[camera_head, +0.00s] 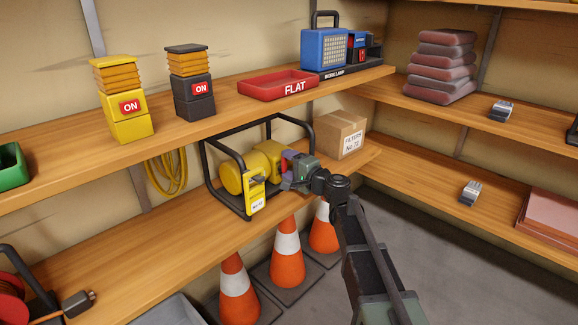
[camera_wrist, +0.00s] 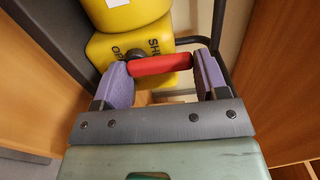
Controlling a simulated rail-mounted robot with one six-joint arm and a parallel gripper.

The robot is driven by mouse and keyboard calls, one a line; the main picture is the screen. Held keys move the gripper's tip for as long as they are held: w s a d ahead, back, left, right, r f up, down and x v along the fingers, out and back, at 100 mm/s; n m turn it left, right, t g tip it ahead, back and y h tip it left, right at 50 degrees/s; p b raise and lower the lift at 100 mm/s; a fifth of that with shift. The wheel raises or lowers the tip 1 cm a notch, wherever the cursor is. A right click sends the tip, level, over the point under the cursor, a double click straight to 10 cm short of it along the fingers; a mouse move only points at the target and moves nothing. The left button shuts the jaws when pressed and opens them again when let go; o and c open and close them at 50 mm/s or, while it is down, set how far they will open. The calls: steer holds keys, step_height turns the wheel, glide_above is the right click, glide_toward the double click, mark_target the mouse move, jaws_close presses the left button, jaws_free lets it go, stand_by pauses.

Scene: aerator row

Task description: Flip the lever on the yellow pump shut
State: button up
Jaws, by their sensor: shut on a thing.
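The yellow pump (camera_head: 233,176) stands in a black tube frame on the lower wooden shelf in the head view. In the wrist view its yellow body (camera_wrist: 104,45) carries partly hidden lettering, "SH" and "O". A red lever (camera_wrist: 160,64) lies crosswise in front of that body. My gripper (camera_wrist: 161,67) has a purple pad at each end of the lever and is shut on it. In the head view my gripper (camera_head: 294,169) is at the right side of the pump, and it hides most of the lever.
A cardboard filter box (camera_head: 341,133) stands right of the pump on the same shelf. The upper shelf above holds a red tray (camera_head: 278,85) and a blue work lamp (camera_head: 324,48). Orange cones (camera_head: 287,262) stand on the floor below. Yellow hose (camera_head: 165,173) hangs left of the pump.

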steer(key=o, duration=0.9)
steer(key=shift+o, duration=0.2)
steer(key=shift+s+d, duration=0.1)
steer(key=v, duration=1)
steer(key=shift+s+d, duration=0.2)
steer(key=shift+d, duration=0.05)
